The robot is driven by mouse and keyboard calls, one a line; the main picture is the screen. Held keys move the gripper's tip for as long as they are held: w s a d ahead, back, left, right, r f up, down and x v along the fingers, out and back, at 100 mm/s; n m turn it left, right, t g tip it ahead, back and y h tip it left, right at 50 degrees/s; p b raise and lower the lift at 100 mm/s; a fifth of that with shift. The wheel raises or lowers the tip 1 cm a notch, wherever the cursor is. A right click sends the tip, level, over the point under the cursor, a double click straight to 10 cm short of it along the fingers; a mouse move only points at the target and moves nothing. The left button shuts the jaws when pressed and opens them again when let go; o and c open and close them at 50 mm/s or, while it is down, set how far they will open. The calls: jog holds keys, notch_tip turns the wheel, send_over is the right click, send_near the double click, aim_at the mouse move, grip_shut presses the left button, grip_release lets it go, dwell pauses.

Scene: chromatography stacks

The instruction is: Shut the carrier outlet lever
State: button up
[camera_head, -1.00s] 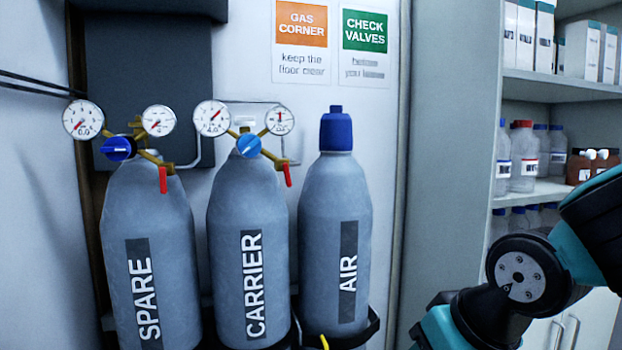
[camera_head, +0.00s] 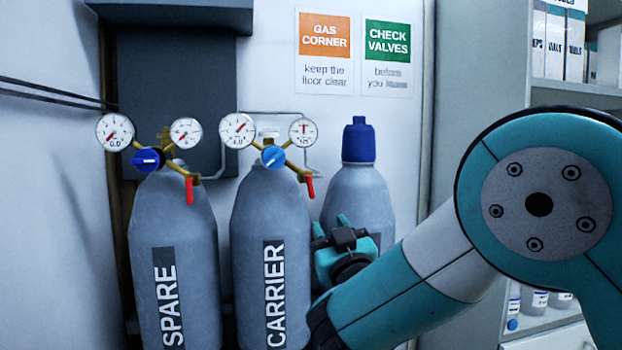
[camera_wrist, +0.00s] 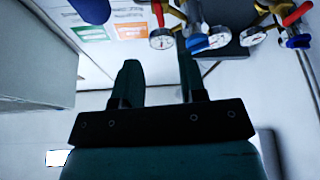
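The carrier outlet lever (camera_head: 310,187) is red and hangs down, slightly tilted, at the right end of the brass fitting on the CARRIER cylinder (camera_head: 247,215). In the wrist view the lever (camera_wrist: 157,13) shows at the top, near the small gauge. My gripper (camera_head: 331,224) is in front of the AIR cylinder, below and a little right of the lever, apart from it. In the wrist view my gripper's two fingers (camera_wrist: 160,80) stand apart with nothing between them. The carrier's blue knob (camera_head: 273,157) sits between its two gauges.
The SPARE cylinder (camera_head: 176,240) stands on the left with its own red lever (camera_head: 189,190) and gauges. The AIR cylinder (camera_head: 358,192) has a blue cap and is partly hidden by my arm. Shelves with bottles and boxes (camera_head: 560,40) are on the right.

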aim_at(311, 191)
jog(key=p+x, duration=1.1)
jog(key=x, duration=0.3)
jog(key=shift+w+r+p, duration=0.1)
jog(key=shift+p, duration=0.25)
grip_shut()
jog(key=shift+b, duration=0.3)
